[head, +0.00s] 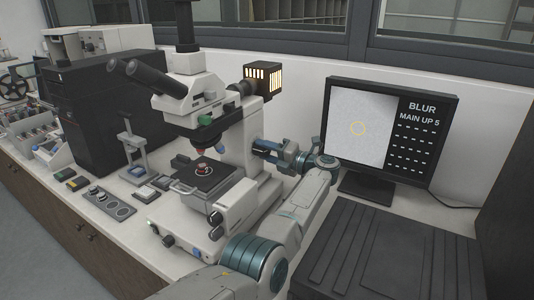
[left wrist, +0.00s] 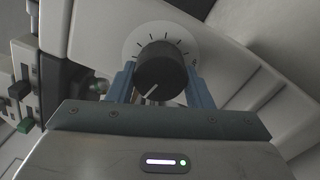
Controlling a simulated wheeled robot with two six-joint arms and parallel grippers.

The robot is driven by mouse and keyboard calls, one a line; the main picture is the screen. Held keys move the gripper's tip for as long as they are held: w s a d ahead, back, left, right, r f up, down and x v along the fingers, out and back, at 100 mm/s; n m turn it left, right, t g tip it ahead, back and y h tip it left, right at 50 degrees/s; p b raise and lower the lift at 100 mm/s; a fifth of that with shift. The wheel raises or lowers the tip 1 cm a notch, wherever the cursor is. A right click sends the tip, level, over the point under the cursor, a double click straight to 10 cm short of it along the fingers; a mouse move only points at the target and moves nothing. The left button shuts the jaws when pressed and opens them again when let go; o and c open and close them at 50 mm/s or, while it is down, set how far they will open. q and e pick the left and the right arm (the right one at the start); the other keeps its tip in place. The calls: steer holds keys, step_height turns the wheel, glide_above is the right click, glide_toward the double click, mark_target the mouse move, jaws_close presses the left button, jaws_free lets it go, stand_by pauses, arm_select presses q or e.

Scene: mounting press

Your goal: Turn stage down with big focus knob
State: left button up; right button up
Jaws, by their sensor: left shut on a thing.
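The microscope (head: 233,130) stands on the bench with its dark stage (head: 207,178) below the objectives; a small reddish sample (head: 203,168) sits on the stage. My left gripper (head: 262,148) reaches the right side of the microscope's column. In the left wrist view, a large black knob (left wrist: 160,70) with a white pointer line sits between my two blue-grey fingers, in front of a white dial with black marks. The fingers are shut on the knob. The pointer aims to the lower left. The knob is hidden in the head view. My right gripper is not in view.
A monitor (head: 392,128) at the right reads "BLUR" and "MAIN UP 5" beside a grey image with a yellow circle. A black tower (head: 95,115) stands left of the microscope. A small stand (head: 131,152) and a control panel (head: 108,203) sit at the left front.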

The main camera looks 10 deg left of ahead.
arm_select(q)
steer(key=shift+w+a+r+n, duration=0.1)
steer(key=shift+a+r+n, duration=0.1)
steer(key=shift+n, duration=1.3)
steer(key=shift+n+b, duration=0.6)
steer(key=shift+n, duration=1)
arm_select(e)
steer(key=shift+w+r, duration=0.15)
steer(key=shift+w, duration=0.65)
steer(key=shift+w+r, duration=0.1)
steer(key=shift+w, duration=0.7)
arm_select(q)
steer(key=shift+w, duration=0.1)
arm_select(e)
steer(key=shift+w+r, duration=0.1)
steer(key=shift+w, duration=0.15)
